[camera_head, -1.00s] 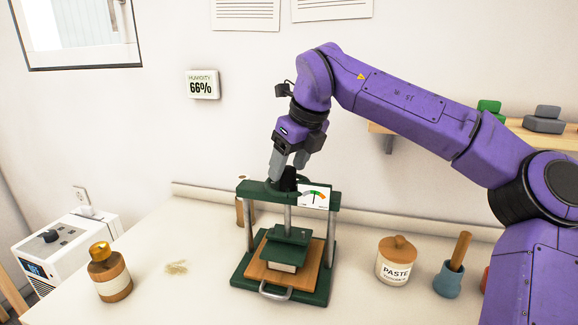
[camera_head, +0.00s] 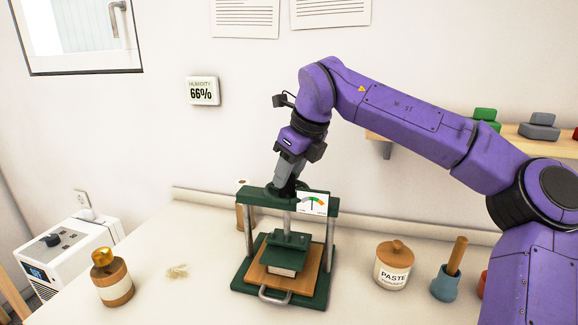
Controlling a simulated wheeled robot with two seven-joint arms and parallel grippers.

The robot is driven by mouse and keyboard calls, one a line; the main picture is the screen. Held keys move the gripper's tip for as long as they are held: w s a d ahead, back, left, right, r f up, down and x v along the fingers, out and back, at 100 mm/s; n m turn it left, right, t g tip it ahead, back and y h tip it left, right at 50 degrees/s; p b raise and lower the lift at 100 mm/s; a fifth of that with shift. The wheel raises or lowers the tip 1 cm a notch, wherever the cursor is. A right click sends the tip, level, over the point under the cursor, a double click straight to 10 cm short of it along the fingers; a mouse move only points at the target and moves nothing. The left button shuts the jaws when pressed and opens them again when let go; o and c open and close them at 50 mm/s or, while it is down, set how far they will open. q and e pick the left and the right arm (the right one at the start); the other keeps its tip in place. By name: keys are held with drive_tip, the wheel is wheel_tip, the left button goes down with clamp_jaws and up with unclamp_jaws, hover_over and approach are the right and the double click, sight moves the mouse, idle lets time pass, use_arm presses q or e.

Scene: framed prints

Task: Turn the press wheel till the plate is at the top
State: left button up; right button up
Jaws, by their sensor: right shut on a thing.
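The green press (camera_head: 246,203) stands upright on the table, with a crossbar on two metal posts. Its green plate (camera_head: 287,252) hangs low on the central screw, just over a pale block (camera_head: 282,271) on the wooden board (camera_head: 312,268). I cannot tell if plate and block touch. My right gripper (camera_head: 287,188) points down at the top centre of the crossbar and is shut on the dark press wheel, mostly hidden by the fingers. A gauge (camera_head: 313,204) sits at the crossbar's right, its needle near upright. My left gripper is out of view.
A paste jar (camera_head: 393,267) and a blue pot with a wooden handle (camera_head: 446,284) stand right of the press. A brown bottle (camera_head: 113,281) stands at left, near a pale clump (camera_head: 177,271). A wall shelf (camera_head: 530,136) lies behind my right arm.

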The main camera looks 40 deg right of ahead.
drive_tip(key=n+g+y+p, duration=0.1)
drive_tip(key=n+p, duration=0.2)
drive_tip(key=p, duration=0.2)
drive_tip(key=n+y+p, duration=0.1)
drive_tip(key=n+p, duration=0.2)
drive_tip(key=p, duration=0.2)
drive_tip(key=n+g+p, duration=0.1)
drive_tip(key=n+p, duration=0.3)
drive_tip(key=p, duration=0.1)
drive_tip(key=shift+w+d+r+g+y, duration=0.2)
drive_tip(key=shift+r+g+y, duration=0.1)
drive_tip(key=shift+r+y, duration=0.1)
drive_tip(key=shift+f+n+g+p, duration=0.25)
drive_tip(key=shift+n+g+p, duration=0.15)
drive_tip(key=shift+n+p, duration=0.95)
drive_tip(key=shift+y, duration=0.3)
drive_tip(key=o, duration=1)
drive_tip(key=shift+w, duration=0.1)
drive_tip(key=shift+o, duration=0.2)
drive_tip(key=shift+f, duration=0.15)
